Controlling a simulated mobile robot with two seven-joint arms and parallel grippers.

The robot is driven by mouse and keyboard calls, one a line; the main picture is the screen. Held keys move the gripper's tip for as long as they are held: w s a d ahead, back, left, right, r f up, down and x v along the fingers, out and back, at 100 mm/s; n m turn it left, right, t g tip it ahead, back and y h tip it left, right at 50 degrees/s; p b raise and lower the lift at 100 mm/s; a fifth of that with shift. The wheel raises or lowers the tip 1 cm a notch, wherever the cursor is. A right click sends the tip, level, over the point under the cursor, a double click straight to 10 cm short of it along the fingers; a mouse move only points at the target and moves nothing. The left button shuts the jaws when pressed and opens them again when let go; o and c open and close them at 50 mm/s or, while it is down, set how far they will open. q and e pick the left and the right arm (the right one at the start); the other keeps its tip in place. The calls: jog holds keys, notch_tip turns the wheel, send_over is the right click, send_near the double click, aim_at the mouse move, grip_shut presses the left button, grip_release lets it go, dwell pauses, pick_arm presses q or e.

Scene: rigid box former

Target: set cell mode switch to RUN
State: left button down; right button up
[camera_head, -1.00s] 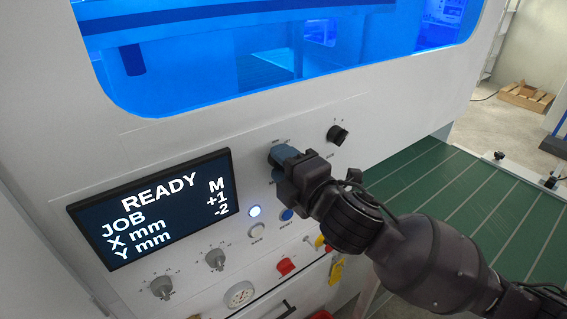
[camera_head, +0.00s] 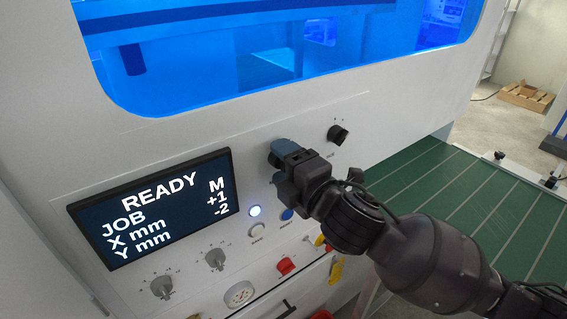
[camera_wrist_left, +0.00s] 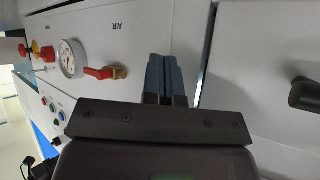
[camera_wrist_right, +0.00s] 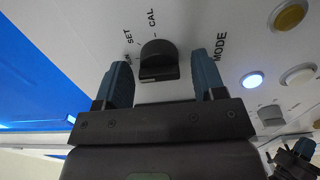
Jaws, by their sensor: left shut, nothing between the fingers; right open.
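The mode switch is a black knob (camera_wrist_right: 158,58) on the white panel, with SET, CAL and MODE printed around it in the right wrist view. A further label at its left is partly hidden, and I cannot tell which mark the knob points to. My right gripper (camera_head: 277,167) is open at the panel in the head view and hides the knob there. In the right wrist view its blue fingers (camera_wrist_right: 163,66) stand on either side of the knob, with gaps. My left gripper (camera_wrist_left: 164,78) is shut and empty, before the lower panel near the AIR gauge.
The display (camera_head: 155,208) reads READY, JOB M, X +1, Y -2. A second black knob (camera_head: 337,135) is right of my right gripper. A lit button (camera_head: 255,211) and a white button (camera_head: 257,230) lie below it. A gauge (camera_wrist_left: 70,58) and red valve handle (camera_wrist_left: 98,73) are near my left gripper.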

jog(key=b+v, duration=0.1)
jog(key=v, duration=0.9)
jog(key=shift+s+d+b, duration=0.2)
jog(key=shift+s+b, duration=0.1)
jog(key=shift+b, duration=0.1)
